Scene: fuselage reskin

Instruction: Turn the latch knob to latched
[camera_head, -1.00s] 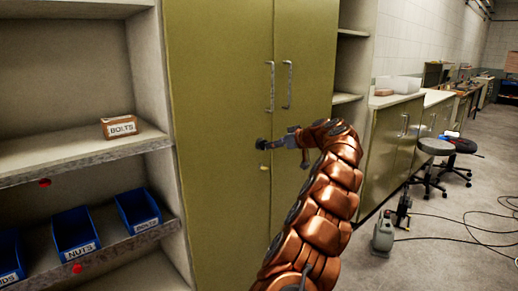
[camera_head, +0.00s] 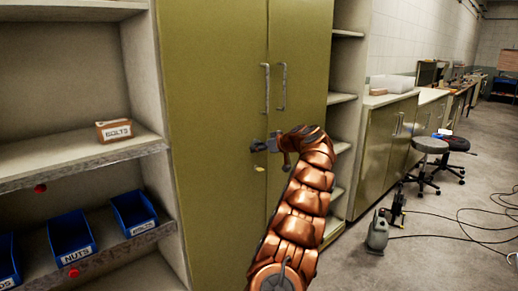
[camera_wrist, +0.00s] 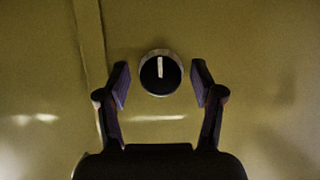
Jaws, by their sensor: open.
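The latch knob (camera_wrist: 160,73) is round and black with a silver rim, on the olive cabinet door (camera_head: 210,110). Its white pointer line stands upright in the wrist view. My gripper (camera_wrist: 160,82) is open, with one finger on each side of the knob and a visible gap to it on both sides. I cannot tell how deep the fingertips reach. In the head view my gripper (camera_head: 258,146) is at the door below the two handles (camera_head: 266,88), and the knob cannot be made out there. A small yellow piece (camera_head: 259,168) shows just below the gripper.
Open shelves at left hold a bolts box (camera_head: 115,130) and blue bins (camera_head: 72,237). A counter (camera_head: 392,98), stools (camera_head: 430,146) and a grey machine (camera_head: 377,231) with cables stand at right. The floor between has some free room.

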